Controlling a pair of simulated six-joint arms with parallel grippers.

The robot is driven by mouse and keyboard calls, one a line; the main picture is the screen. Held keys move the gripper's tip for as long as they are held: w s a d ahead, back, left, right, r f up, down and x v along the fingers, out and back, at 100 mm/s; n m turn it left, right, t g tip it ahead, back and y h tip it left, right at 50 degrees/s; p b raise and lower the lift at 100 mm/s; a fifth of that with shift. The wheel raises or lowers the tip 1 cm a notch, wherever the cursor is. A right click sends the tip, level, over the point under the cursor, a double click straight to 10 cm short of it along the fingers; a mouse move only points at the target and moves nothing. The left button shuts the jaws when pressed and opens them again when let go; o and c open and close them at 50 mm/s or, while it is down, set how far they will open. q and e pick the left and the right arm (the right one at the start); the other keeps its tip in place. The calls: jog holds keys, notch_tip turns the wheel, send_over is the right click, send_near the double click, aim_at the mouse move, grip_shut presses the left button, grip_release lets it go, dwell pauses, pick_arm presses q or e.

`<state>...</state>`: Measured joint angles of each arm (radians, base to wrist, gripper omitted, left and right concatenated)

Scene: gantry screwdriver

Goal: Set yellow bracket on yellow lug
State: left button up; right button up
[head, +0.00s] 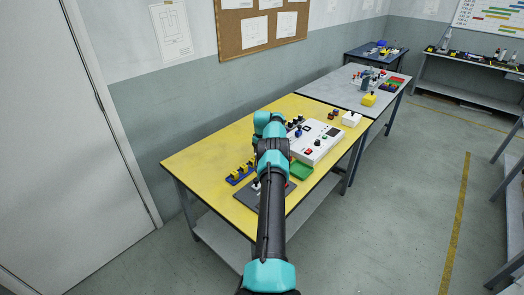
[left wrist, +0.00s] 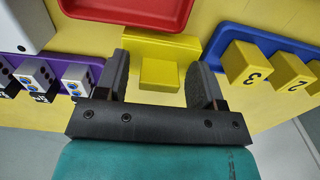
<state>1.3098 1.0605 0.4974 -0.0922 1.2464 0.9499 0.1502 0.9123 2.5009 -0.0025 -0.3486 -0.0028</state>
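In the left wrist view my left gripper (left wrist: 159,62) has its two dark fingers apart. A yellow part (left wrist: 160,47), made of a wide plate with a smaller raised block, lies ahead of and between the fingers. The raised block shows gaps to both fingers; the fingers overlap the plate's ends in the picture, and contact cannot be told. I cannot tell whether this is the bracket or the lug. In the head view my arm reaches over the yellow table (head: 205,155), and the arm hides the fingers. My right gripper is not in view.
A blue tray (left wrist: 262,38) of numbered yellow blocks (left wrist: 246,64) is to the right. A red tray (left wrist: 130,10) is beyond, and a purple strip (left wrist: 77,72) with white blocks is left. A white control box (head: 325,140) and green tray (head: 301,171) share the table.

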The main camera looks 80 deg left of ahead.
pick_arm(q)
notch_tip(320, 180, up, 12)
jog(key=shift+r, duration=0.2)
dwell(0.7)
jog(key=shift+o, duration=0.5)
jog(key=w+d+r+g+y, duration=0.2)
jog(key=w+d+r+y, duration=0.1)
jog(key=w+d+r, duration=0.1)
jog(key=shift+w+d+g+y, duration=0.15)
jog(key=shift+d+g+y, duration=0.15)
jog(key=shift+d+g, duration=0.1)
dwell(0.4)
